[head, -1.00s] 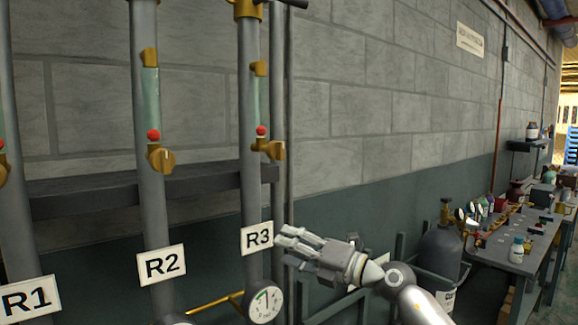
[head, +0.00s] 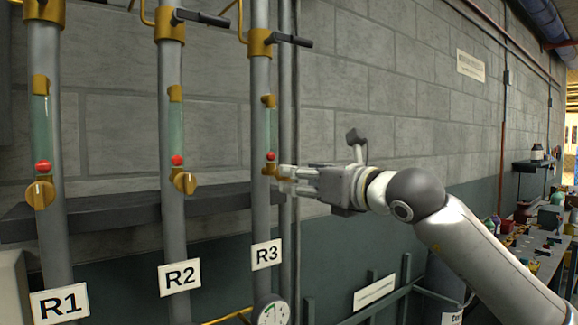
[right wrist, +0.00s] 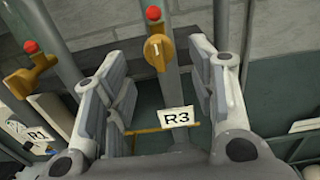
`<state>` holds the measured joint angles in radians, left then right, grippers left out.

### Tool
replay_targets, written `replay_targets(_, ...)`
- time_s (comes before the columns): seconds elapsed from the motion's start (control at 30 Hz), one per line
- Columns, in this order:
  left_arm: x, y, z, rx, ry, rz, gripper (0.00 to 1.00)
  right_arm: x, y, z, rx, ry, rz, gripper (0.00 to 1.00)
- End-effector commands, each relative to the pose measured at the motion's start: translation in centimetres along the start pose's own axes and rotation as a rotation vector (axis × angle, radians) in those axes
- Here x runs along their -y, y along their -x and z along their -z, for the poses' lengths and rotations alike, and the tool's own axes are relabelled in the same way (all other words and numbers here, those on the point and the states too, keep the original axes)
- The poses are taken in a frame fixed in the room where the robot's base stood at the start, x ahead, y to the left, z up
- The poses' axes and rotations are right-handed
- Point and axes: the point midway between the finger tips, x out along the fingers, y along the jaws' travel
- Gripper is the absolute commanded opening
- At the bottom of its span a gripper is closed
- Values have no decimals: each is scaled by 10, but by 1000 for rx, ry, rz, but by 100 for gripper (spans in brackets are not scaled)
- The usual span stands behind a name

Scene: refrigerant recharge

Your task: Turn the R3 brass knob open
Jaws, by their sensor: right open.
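The R3 brass knob (head: 268,170) sits on the third grey pipe, just under a red ball in a sight tube. It is partly hidden by my fingers in the head view. In the right wrist view the brass knob (right wrist: 158,47) is unobstructed, beyond and between my fingers. The R3 label (head: 267,254) hangs lower on that pipe. My right gripper (head: 284,179) is open and empty, coming from the right, with its fingertips at or very near the knob. I cannot tell whether they touch it. My left gripper is not in view.
The R2 knob (head: 184,181) and R1 knob (head: 40,192) are on the pipes to the left. Black-handled valves (head: 287,40) are above. A dark horizontal beam (head: 110,218) runs behind the pipes. A cluttered workbench (head: 540,240) stands at the right.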

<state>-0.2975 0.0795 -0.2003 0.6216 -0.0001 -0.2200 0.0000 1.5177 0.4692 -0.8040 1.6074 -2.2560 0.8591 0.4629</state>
Motion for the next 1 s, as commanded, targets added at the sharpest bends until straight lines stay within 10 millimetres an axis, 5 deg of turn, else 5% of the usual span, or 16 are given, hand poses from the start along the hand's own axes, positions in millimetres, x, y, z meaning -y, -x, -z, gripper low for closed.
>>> replay_targets(0.3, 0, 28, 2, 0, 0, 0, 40, 0, -44, -2, -1, -2, 0, 52)
replay_targets(0.67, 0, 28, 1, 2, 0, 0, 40, 0, -50, 1, 0, -2, 0, 52)
replay_targets(1.0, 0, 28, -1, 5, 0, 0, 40, 0, -50, 0, 0, -2, 0, 11)
